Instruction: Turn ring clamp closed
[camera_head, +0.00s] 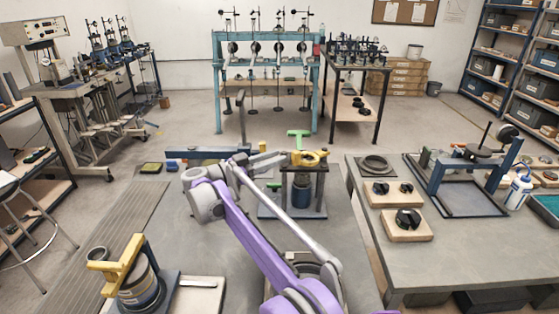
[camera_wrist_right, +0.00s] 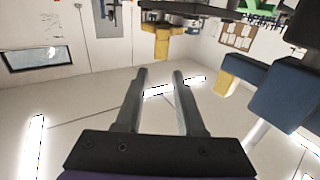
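A yellow ring-shaped part (camera_head: 308,158), which looks like the ring clamp, sits on top of a small dark stand holding a blue cylinder (camera_head: 301,194). A green T-shaped handle (camera_head: 298,134) stands just behind it. My right gripper (camera_head: 284,158) is just left of the yellow part, partly hidden by its own wrist; whether they touch is unclear. In the right wrist view, its two fingers (camera_wrist_right: 160,76) are apart with nothing between them. A yellow block (camera_wrist_right: 162,43) shows beyond the fingertips. The clamp's exact angle is too small to tell. My left gripper is out of view.
A second fixture with a yellow bracket (camera_head: 121,268) and cylinder stands at the front left. A yellow-and-blue bar (camera_wrist_right: 262,88) lies right of the fingers in the wrist view. Wooden blocks (camera_head: 405,232) with black parts and a blue frame (camera_head: 490,178) occupy the right bench.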

